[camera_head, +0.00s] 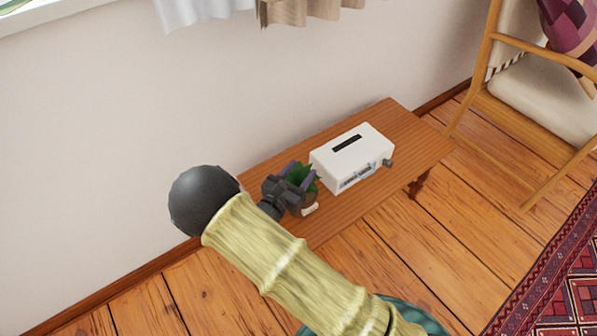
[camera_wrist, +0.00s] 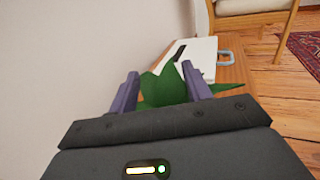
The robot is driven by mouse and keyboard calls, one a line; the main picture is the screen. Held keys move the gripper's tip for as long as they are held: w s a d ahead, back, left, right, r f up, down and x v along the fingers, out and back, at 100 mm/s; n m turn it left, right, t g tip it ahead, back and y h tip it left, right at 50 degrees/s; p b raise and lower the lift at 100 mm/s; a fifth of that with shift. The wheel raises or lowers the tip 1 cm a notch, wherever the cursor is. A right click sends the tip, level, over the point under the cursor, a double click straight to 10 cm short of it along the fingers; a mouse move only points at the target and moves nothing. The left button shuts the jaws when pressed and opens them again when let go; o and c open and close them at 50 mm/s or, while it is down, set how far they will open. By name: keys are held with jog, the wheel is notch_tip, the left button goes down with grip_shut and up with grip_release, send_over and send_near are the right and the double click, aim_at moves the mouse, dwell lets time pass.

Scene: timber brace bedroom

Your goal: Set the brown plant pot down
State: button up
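The brown plant pot (camera_head: 312,198) shows partly in the head view, below its green leaves (camera_head: 303,175), over the left part of the wooden bench (camera_head: 345,212). My gripper (camera_head: 297,174) reaches in from the left, its two purple fingers spread on either side of the plant. In the wrist view the leaves (camera_wrist: 165,88) stand between the fingertips and hide the pot. I cannot tell whether the fingers press on the pot, or whether its base touches the bench.
A white box-like appliance (camera_head: 352,157) with a dark top slot stands on the bench just right of the plant. The wall (camera_head: 110,130) runs close behind. A wooden armchair (camera_head: 530,95) stands farther right. The bench's right end is bare.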

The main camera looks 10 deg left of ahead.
jog(key=o, duration=0.4)
jog(key=shift+r, duration=0.1)
jog(key=shift+s+r, duration=0.1)
jog(key=shift+s, duration=0.05)
jog(key=p+v, duration=0.4)
jog(key=v, duration=0.7)
jog(key=shift+s, duration=0.35)
jog(key=shift+a, duration=0.1)
